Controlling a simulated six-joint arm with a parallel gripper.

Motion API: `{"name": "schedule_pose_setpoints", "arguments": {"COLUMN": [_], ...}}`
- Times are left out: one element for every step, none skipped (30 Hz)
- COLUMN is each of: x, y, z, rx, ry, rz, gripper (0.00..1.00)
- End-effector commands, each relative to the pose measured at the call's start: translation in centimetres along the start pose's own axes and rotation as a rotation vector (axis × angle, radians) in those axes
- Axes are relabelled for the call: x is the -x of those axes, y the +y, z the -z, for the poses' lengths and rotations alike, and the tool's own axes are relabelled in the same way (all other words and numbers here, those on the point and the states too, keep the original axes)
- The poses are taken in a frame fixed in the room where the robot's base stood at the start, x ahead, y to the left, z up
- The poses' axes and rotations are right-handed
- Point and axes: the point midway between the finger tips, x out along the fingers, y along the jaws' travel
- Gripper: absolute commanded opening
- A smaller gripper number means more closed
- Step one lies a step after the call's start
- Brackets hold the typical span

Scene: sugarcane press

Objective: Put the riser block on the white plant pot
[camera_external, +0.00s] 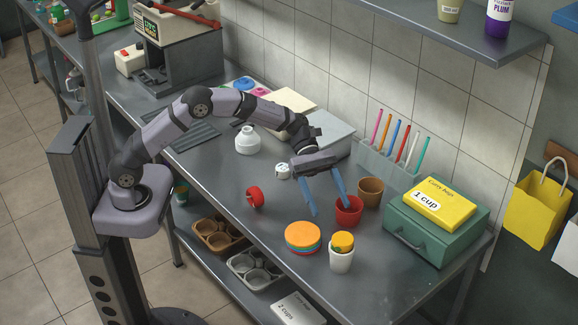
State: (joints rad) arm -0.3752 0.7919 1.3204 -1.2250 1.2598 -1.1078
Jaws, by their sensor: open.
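A white cup-shaped pot (341,262), the likely white plant pot, stands upright near the front edge of the bench. A round orange-and-yellow piece (343,240) with a bit of green sits in or on its top; I cannot tell which. I cannot clearly identify the riser block; a round stack with an orange top (302,236) lies just left of the pot. My gripper (329,210) is open, its two blue fingers pointing down behind the pot and stack. The right fingertip overlaps a red cup (350,213); contact is unclear. Nothing shows between the fingers.
A brown cup (370,191) stands beside the red cup. A green box (435,237) carries a yellow box (440,203) at the right. A red round object (255,197), a small white item (282,171) and a white jar (247,141) are to the left. The front right bench is clear.

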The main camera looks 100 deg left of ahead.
Motion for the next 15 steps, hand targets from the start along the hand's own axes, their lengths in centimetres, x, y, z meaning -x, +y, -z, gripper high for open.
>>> {"name": "schedule_pose_setpoints", "arguments": {"x": [0.3, 0.5, 0.6, 0.7, 0.7, 0.8, 0.8, 0.8, 0.8, 0.7, 0.7, 0.7, 0.6, 0.5, 0.3], "y": [0.0, 0.0, 0.0, 0.0, 0.0, 0.0, 0.0, 0.0, 0.0, -0.1, -0.1, -0.4, -0.6, -1.0, -1.6], "z": [0.1, 0.1, 0.1, 0.1, 0.1, 0.1, 0.1, 0.1, 0.0, 0.0, 0.1, 0.1, 0.1, 0.2, 0.5], "rx": [0.001, 0.001, 0.001, 0.001, 0.001, 0.001, 0.001, 0.001, 0.001, -0.001, -0.003, -0.011, -0.02, -0.032, -0.055], "ry": [0.0, 0.0, 0.0, 0.001, 0.001, 0.001, 0.001, 0.001, 0.001, 0.002, 0.005, 0.011, 0.019, 0.03, 0.052], "rz": [0.0, 0.0, 0.0, 0.0, 0.0, 0.001, 0.001, 0.001, 0.001, 0.001, 0.002, 0.006, 0.009, 0.014, 0.023], "gripper": [0.65, 0.65, 0.65, 0.65, 0.65, 0.65, 0.65, 0.65, 0.65, 0.65, 0.65, 0.65, 0.65, 0.65, 0.65]}}
